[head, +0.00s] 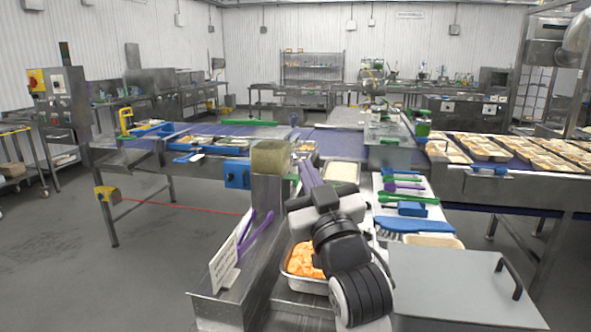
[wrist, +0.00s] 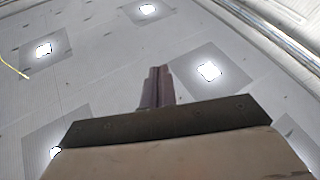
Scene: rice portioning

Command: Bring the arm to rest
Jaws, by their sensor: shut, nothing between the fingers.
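My gripper (wrist: 156,74) is shut, with its two fingers together and nothing between them in the wrist view. The wrist view looks up at the ceiling and its lights, so the gripper points upward. In the head view my arm (head: 345,250) rises over the worktop at the lower middle, with the narrow fingers (head: 309,173) at its top end. The arm partly hides the metal tray of orange food (head: 302,261) beside it.
A metal box with a handled lid (head: 455,283) stands right of my arm. A blue brush (head: 408,224), green and purple utensils (head: 403,186) and a rice tray (head: 342,172) lie beyond. Purple tongs (head: 257,234) and a sign (head: 223,264) stand left. Filled trays (head: 487,149) line the right conveyor.

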